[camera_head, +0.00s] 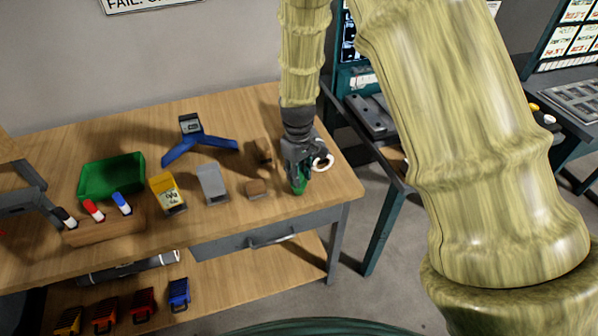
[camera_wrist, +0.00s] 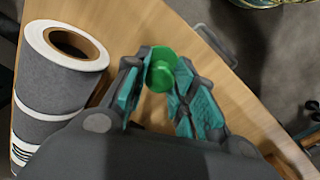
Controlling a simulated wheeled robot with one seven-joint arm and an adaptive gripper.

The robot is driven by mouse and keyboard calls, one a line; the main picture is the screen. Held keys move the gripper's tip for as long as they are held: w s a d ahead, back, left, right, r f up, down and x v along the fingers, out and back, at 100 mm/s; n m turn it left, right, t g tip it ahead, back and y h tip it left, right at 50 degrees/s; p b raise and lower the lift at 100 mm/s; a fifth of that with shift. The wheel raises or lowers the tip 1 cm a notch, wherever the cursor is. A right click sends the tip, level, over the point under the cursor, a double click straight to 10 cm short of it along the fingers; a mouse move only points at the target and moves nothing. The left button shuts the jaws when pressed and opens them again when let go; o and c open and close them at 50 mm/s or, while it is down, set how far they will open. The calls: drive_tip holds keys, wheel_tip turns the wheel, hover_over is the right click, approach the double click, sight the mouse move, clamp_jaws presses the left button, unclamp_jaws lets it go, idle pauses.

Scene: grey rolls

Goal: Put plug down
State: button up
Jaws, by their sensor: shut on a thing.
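The green plug (camera_head: 299,187) is between the fingertips of my gripper (camera_head: 298,174), low over the right end of the wooden table near its front edge. The wrist view shows the plug (camera_wrist: 160,76) as a round green piece, with the teal-padded fingers of my gripper (camera_wrist: 164,70) shut on it. The fingers partly hide its sides. I cannot tell whether its underside touches the table.
Some table (camera_head: 335,185) is clear at right.

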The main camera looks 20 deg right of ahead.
drive_tip(key=shift+f, duration=0.15)
drive_tip(key=o, duration=0.8)
drive_tip(key=shift+o, duration=0.2)
drive_tip(key=shift+r, duration=0.2)
wheel_tip(320, 180, up, 12)
drive_tip(key=b, duration=0.2)
